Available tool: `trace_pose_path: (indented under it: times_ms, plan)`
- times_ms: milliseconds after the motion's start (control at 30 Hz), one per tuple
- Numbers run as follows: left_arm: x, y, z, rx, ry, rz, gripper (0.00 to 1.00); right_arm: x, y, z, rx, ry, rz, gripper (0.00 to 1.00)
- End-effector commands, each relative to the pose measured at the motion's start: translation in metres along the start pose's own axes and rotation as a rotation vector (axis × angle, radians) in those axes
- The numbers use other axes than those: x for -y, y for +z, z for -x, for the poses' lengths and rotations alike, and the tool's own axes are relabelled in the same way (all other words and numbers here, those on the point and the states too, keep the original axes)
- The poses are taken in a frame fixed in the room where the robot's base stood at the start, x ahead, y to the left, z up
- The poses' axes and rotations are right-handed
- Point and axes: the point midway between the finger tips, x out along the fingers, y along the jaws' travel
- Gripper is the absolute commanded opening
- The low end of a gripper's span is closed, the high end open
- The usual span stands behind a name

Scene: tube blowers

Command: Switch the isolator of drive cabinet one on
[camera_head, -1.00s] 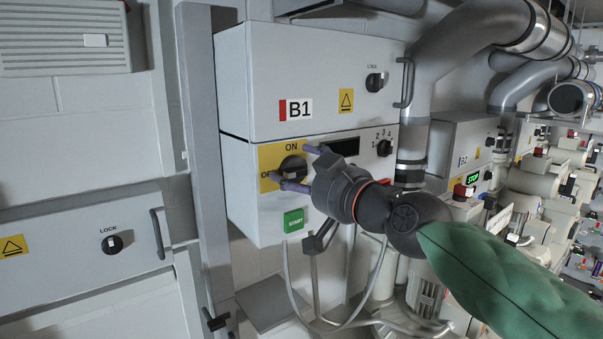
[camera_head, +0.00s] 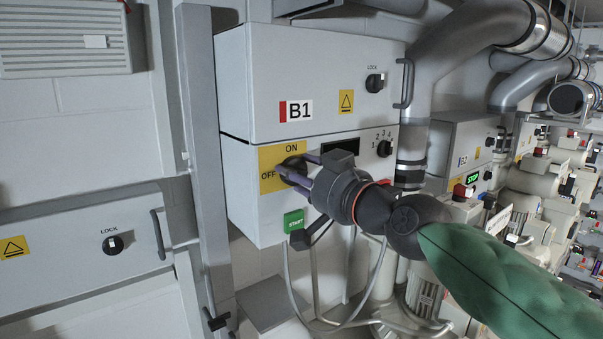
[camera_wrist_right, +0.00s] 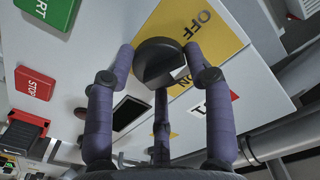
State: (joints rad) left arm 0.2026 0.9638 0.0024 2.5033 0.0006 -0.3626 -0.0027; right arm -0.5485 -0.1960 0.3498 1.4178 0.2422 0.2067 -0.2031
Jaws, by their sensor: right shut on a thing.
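Drive cabinet B1 (camera_head: 265,75) is a grey two-part box on the wall. Its lower front carries a yellow plate (camera_head: 270,184) marked ON at the top and OFF at the left. The black isolator knob (camera_head: 292,162) sits on this plate, partly hidden by my fingers. In the right wrist view the knob (camera_wrist_right: 160,65) is between my purple fingers. My right gripper (camera_head: 297,170) is shut on the knob, coming from the right. I cannot clearly tell which mark the knob points to. My left gripper is not in view.
A green START button (camera_head: 293,221) sits just below the gripper. A red STOP button (camera_wrist_right: 35,84) shows in the wrist view. A numbered selector (camera_head: 384,148) and LOCK knob (camera_head: 375,82) are nearby. Cabinet B2 (camera_head: 458,140) and pipes stand to the right.

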Motion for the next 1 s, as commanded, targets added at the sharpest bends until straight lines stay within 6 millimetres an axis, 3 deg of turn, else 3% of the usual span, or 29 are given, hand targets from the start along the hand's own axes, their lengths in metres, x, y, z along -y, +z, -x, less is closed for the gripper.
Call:
trace_pose_path:
  times_ms: [1000]
  plan:
    - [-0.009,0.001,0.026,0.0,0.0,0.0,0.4,0.0,0.003,-0.001,0.007,0.004,-0.953,0.2]
